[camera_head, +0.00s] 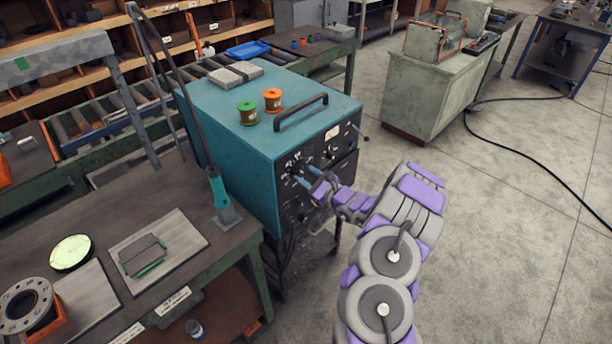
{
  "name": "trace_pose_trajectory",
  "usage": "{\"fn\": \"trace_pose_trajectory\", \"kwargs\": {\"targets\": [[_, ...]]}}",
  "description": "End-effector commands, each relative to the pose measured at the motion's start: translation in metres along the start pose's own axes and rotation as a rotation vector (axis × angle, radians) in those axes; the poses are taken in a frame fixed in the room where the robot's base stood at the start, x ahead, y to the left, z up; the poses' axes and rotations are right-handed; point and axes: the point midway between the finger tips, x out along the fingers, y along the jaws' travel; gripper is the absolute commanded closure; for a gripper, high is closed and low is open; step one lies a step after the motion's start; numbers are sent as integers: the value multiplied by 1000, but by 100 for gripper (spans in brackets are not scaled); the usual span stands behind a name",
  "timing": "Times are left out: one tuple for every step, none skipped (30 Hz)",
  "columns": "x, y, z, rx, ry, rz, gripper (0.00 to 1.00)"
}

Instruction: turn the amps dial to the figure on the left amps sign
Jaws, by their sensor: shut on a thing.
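The teal welding machine (239,165) stands in the middle of the view, with a dark control panel (341,143) on its right-hand face. My gripper (308,179) reaches the left part of that panel from the right. Another dial (331,153) shows to the right on the panel. I cannot make out an amps sign in this view.
Green and orange spools (272,100) and grey blocks lie on the machine's top, near its dark handle (301,112). A workbench (190,274) with a flanged ring (27,303) fills the lower left. Free concrete floor (505,230) lies to the right.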

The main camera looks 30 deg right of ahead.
Motion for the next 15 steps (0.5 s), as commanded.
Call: {"fn": "trace_pose_trajectory", "kwargs": {"targets": [[-1, 0, -2, 1, 5, -3, 72], [-1, 0, -2, 0, 6, -3, 75], [0, 0, -1, -1, 6, -4, 79], [-1, 0, -1, -2, 6, -5, 82], [-1, 0, -1, -2, 6, -6, 85], [0, 0, 0, -3, 7, -7, 87], [0, 0, 0, -3, 7, -7, 87], [0, 0, 0, -4, 6, -8, 87], [0, 0, 0, -4, 6, -8, 88], [0, 0, 1, -4, 5, -7, 87], [0, 0, 1, -4, 4, -7, 87], [0, 0, 1, -4, 3, -7, 87], [0, 0, 1, -3, 3, -6, 87], [0, 0, 1, -3, 2, -6, 87], [0, -1, 1, -1, 1, -6, 87]]}}
